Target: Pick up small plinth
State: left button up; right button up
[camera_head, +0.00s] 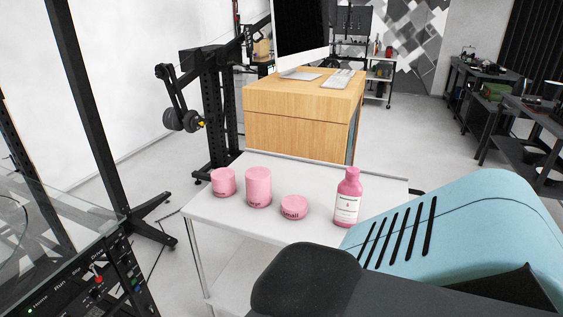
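The small plinth (294,208) is a short pink cylinder with dark lettering that seems to read "Small". It stands on a white table (230,230), between a tall pink plinth (258,187) on its left and a pink bottle (347,198) with a white label on its right. A medium-height pink plinth (223,182) stands at the far left of the row. A blue and black arm of mine reaches in from the lower right, in front of the table. No gripper fingers show in the head view.
A wooden desk (298,135) with a monitor stands behind the table. A black stand (215,110) is at the back left, and a panel with buttons (95,280) is at the lower left. Dark workbenches (520,120) line the right. Bare tabletop lies in front of the plinths.

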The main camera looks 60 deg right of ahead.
aim_at(294, 206)
jog(key=i+j+z, duration=0.15)
jog(key=z, duration=1.25)
jog(key=j+z, duration=0.75)
jog(key=z, duration=0.15)
jog(key=k+j+z, duration=0.15)
jog(key=j, duration=0.25)
jog(key=k+j+z, duration=0.2)
jog(key=j, duration=0.2)
jog(key=k+j, duration=0.1)
jog(key=j, duration=0.15)
jog(key=k+j, duration=0.1)
jog(key=j, duration=0.15)
